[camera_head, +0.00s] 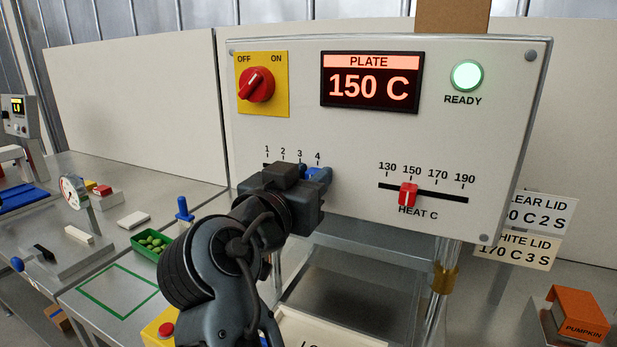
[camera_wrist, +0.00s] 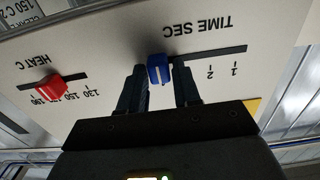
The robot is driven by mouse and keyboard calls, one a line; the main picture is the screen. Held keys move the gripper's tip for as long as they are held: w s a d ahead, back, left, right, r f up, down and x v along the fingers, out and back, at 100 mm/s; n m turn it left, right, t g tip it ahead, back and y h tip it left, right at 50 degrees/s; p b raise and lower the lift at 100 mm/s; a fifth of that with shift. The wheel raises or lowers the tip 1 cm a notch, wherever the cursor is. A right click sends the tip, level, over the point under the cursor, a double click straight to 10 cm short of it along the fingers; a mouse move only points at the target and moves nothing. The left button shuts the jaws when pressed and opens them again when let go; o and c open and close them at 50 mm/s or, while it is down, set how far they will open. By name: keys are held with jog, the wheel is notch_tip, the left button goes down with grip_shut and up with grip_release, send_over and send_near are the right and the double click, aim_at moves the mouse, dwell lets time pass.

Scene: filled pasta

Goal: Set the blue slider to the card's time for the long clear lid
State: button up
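The blue slider (camera_wrist: 159,70) sits on the TIME SEC track (camera_wrist: 225,53) of the white panel. The head view shows the slider (camera_head: 317,176) near the 4 mark. In the wrist view, which is upside down, marks 1 and 2 show and the others are hidden. My gripper (camera_wrist: 160,85) has one finger on each side of the slider, close against it, and looks shut on it. In the head view my gripper covers much of the time track. The clear lid card (camera_head: 540,212) is partly hidden behind the panel; its visible part reads "LEAR LID", "0 C 2 S".
The red heat slider (camera_head: 408,195) is near 150. The plate display (camera_head: 371,80) reads 150 C, and the green READY lamp (camera_head: 466,75) is lit. The red knob (camera_head: 256,85) is on the left. The white lid card (camera_head: 517,251) reads 170 C 3 S.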

grip_shut()
jog(key=shift+a+f, duration=0.1)
jog(key=a+b, duration=0.1)
jog(key=b, duration=0.1)
jog(key=w+a+b, duration=0.1)
jog(key=a, duration=0.1)
jog(key=w+a+b, duration=0.1)
jog(key=a+b, duration=0.1)
jog(key=shift+a+b, duration=0.25)
jog(key=shift+b, duration=0.05)
jog(key=shift+o, duration=1.8)
grip_release()
